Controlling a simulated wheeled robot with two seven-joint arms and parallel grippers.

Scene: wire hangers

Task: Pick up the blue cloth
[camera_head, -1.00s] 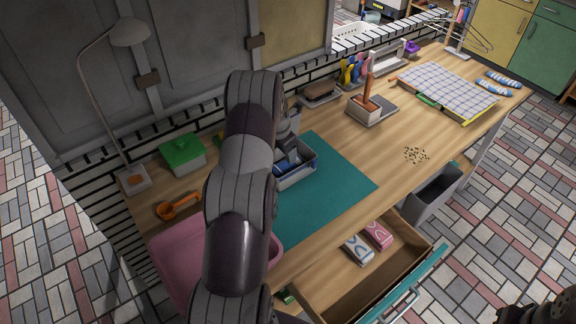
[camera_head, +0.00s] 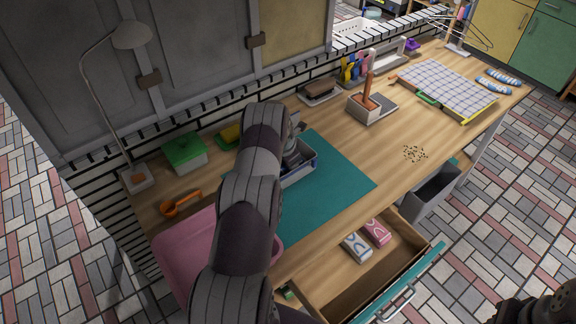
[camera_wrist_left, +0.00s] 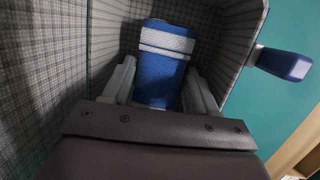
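The blue cloth (camera_wrist_left: 162,68) has a pale band across it and stands inside a grey box with a checked inner surface (camera_wrist_left: 222,38). In the head view the box (camera_head: 303,174) sits on the teal mat, partly hidden by my left arm. My left gripper (camera_wrist_left: 161,85) points down into the box, with one finger on each side of the cloth. The fingers are wide apart and close to the cloth's edges; I cannot tell if they touch it. Part of my right arm shows at the bottom right corner of the head view; its fingers cannot be made out.
The teal mat (camera_head: 325,195) has free room right of the box. A pink tub (camera_head: 182,262) is in front left, a green-lidded container (camera_head: 184,150) behind left. An open drawer (camera_head: 345,290) juts out in front. A tool in a holder (camera_head: 366,107) stands right.

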